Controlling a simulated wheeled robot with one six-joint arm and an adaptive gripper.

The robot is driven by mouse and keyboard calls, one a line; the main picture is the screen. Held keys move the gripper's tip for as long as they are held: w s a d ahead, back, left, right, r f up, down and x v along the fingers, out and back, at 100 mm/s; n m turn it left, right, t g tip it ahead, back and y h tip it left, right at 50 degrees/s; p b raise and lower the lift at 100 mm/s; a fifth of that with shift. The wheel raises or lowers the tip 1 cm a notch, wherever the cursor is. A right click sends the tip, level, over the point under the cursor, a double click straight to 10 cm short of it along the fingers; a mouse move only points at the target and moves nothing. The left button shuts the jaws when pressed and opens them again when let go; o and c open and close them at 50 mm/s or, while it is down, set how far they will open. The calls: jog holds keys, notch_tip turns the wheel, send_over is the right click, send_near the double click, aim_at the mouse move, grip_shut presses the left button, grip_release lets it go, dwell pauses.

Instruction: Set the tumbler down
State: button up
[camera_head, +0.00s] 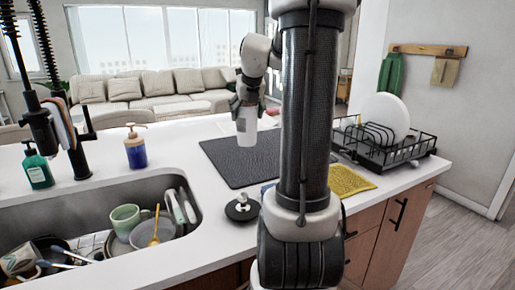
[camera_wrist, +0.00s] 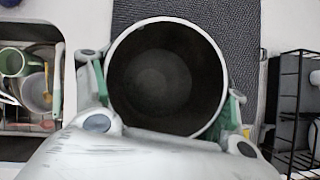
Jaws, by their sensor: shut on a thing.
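The tumbler (camera_head: 246,124) is a pale, whitish cup held upright in my gripper (camera_head: 246,100). In the wrist view the tumbler (camera_wrist: 166,78) shows its round rim and dark, empty inside, with gripper fingers on both sides of it. My gripper is shut on it. The tumbler is over the dark grey mat (camera_head: 222,160) on the white counter. In the head view its base appears close to the mat, but I cannot tell whether it touches.
A sink (camera_head: 100,210) with mugs and utensils is at the left. A black dish rack (camera_head: 395,150) with a white plate (camera_head: 386,115) stands at the right. A yellow cloth (camera_head: 350,181) and a black round stopper (camera_head: 242,209) lie near the mat. Soap bottles stand behind the sink.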

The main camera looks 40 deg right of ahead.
aim_at(247, 137)
notch_tip(247, 137, down, 9)
jog(key=shift+f, duration=0.2)
dwell(0.3)
jog(key=shift+f, duration=0.15)
jog(key=o, duration=1.4)
jog(key=shift+c, duration=0.2)
